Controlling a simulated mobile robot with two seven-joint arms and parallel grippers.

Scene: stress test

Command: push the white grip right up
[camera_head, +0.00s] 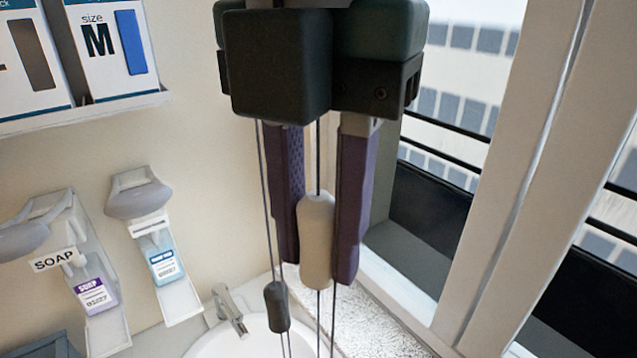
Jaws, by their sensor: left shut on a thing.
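The white grip (317,232) is a cream, rounded cylinder on a thin dark cord in the middle of the head view. My left gripper (318,262) comes down from above, with its two purple fingers on either side of the white grip. It is shut on the white grip, whose lower end reaches slightly below the fingertips. A smaller dark grip (277,307) hangs on a neighbouring cord, lower and to the left. The upper parts of the cords are hidden behind the gripper body. My right gripper is not in view.
A white sink (236,342) with a metal tap (230,309) lies below. Soap dispensers (80,262) (152,240) and glove boxes (108,48) are on the left wall. A white-framed window (515,190) stands close on the right.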

